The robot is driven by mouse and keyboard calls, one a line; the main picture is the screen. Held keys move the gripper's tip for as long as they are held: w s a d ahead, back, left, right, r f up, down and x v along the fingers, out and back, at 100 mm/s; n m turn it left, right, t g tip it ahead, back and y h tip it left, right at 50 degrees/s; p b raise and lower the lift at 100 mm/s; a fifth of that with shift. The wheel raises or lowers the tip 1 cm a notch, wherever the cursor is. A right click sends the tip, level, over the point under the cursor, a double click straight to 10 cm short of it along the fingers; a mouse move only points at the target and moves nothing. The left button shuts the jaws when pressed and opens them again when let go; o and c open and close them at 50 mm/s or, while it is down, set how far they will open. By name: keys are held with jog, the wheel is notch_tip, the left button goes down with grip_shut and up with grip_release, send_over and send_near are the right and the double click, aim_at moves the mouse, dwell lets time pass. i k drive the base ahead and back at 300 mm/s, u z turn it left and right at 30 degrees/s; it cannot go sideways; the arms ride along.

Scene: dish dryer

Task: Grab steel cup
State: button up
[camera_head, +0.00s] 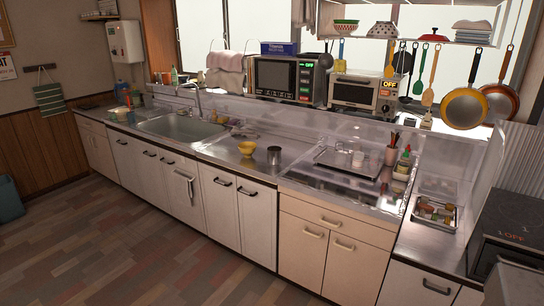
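A small steel cup (274,155) stands upright on the steel counter (228,157), near its front edge and about mid-picture. It is a dark grey, straight-sided cylinder. A yellow bowl (246,148) sits close to its left, apart from it. My gripper is not visible in the head camera view.
The sink (182,127) with its faucet lies left of the bowl. A dish tray (350,161) with a glass sits to the right. A microwave (288,78) and toaster oven (362,94) stand behind. Pans (463,107) hang at right. The floor (110,245) in front is clear.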

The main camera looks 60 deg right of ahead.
aim_at(274, 157)
jog(key=z, duration=0.4)
jog(key=i, duration=0.85)
jog(key=z, duration=0.3)
